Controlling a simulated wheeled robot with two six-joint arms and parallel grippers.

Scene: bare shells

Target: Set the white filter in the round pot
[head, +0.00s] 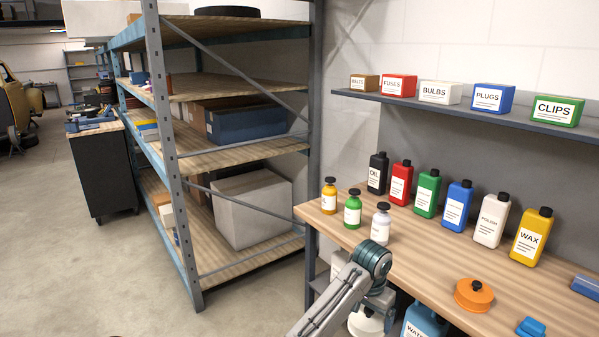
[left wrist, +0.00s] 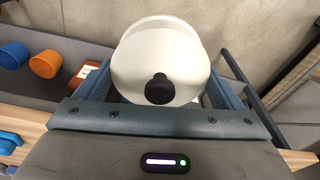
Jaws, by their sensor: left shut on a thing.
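The white filter (left wrist: 160,62) is a round white piece with a black knob, held between the two blue fingers of my left gripper (left wrist: 158,88) in the left wrist view. In the head view my left gripper (head: 374,298) is at the table's front edge, shut on the filter (head: 365,323), which shows partly below it. An orange round piece with a black knob (head: 474,294) lies on the table to the right. I cannot make out a round pot for certain. My right gripper is not in view.
Several labelled bottles stand along the back of the wooden table (head: 408,242), with small jars (head: 352,208) at its left end. A blue water container (head: 424,322) stands in front. Labelled boxes line the wall shelf (head: 455,116). Orange (left wrist: 45,64) and blue (left wrist: 13,55) cup-like things show in the left wrist view.

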